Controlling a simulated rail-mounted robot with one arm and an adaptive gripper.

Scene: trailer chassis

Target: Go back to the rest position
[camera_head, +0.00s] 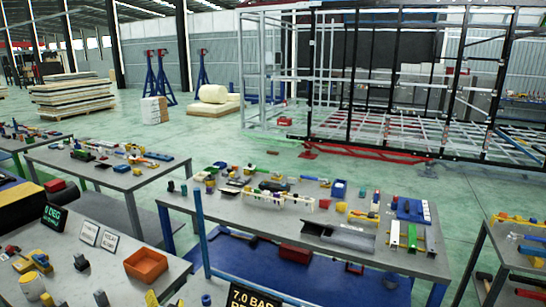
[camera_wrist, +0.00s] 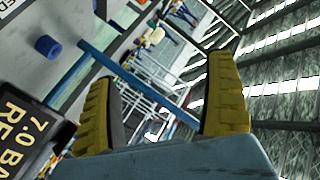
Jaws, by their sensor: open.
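My gripper (camera_wrist: 160,95) shows in the wrist view with two yellow ridged fingers set wide apart. It is open, and I see nothing held between the fingers. Beyond the fingers, the wrist view shows the tilted hall and a blue bar crossing behind the gap. A dark sign with yellow lettering (camera_wrist: 25,130) lies at the lower left of that view. My gripper does not show in the head view.
In the head view, a long grey table (camera_head: 290,232) carries many tools and parts. Another table (camera_head: 75,250) with an orange bin (camera_head: 146,266) stands at the front left. A black frame structure (camera_head: 400,90) rises behind.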

